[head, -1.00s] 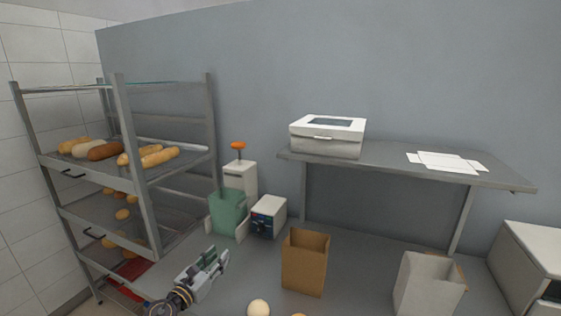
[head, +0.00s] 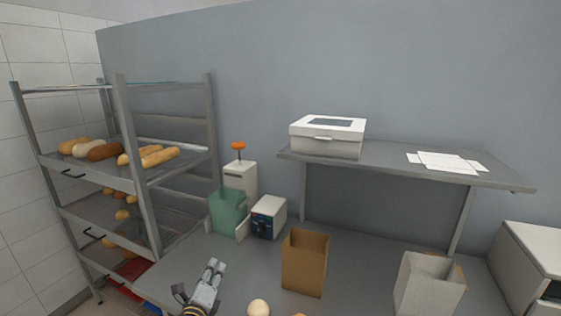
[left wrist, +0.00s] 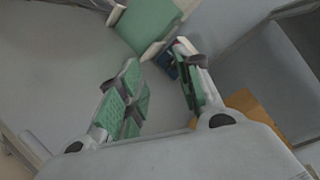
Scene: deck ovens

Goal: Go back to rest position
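My left gripper (head: 214,265) is low in the head view, over the front left of the grey worktop, with its fingers pointing away from me. In the left wrist view its two green-padded fingers (left wrist: 158,75) stand apart with nothing held between them. The gripper is nearer to me than the green container and clear of the brown paper bag. My right gripper is in neither view.
A brown paper bag (head: 305,263) and a pale bag (head: 428,284) stand on the worktop (head: 250,262). Behind are a green container (head: 228,213) and a small white device (head: 268,217). A bread rack (head: 137,170) stands left. A round bread-coloured item (head: 258,307) lies at the front.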

